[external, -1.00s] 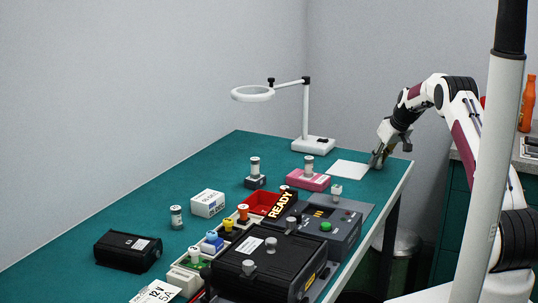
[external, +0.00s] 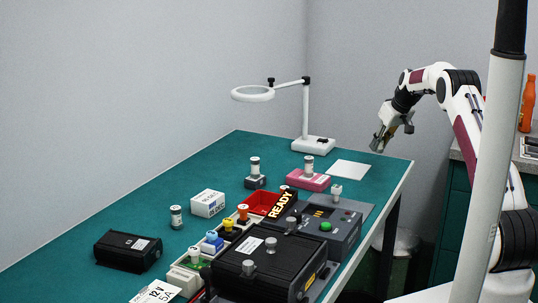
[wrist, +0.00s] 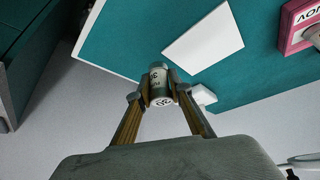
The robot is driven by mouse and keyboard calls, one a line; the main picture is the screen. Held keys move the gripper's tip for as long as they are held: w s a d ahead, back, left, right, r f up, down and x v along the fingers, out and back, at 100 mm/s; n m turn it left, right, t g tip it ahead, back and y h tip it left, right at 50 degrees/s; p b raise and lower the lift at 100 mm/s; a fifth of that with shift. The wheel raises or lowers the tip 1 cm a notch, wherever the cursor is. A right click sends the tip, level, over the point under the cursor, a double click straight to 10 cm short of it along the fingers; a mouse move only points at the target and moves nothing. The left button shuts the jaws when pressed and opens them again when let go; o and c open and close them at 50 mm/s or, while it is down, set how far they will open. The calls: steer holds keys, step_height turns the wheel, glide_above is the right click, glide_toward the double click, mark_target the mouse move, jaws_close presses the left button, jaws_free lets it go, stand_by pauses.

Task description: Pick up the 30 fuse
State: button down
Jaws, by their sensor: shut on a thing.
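My gripper (external: 382,146) is raised above the far right corner of the green table. In the wrist view its two fingers (wrist: 161,92) are shut on a small silver and white cylindrical fuse (wrist: 159,80). The fuse has dark print that looks upside down and is too small to read surely. In the external view the held fuse is hard to make out between the fingers. Other fuses stand in a dark block (external: 255,182), in a pink block (external: 309,179), and alone on the table (external: 176,216).
A white sheet (external: 348,169) lies below and left of my gripper. A ring lamp (external: 313,143) stands at the back. A black READY unit (external: 262,268), a grey unit with a green button (external: 334,234) and a black box (external: 128,250) crowd the front.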

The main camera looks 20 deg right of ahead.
steer(key=shift+r, duration=2.15)
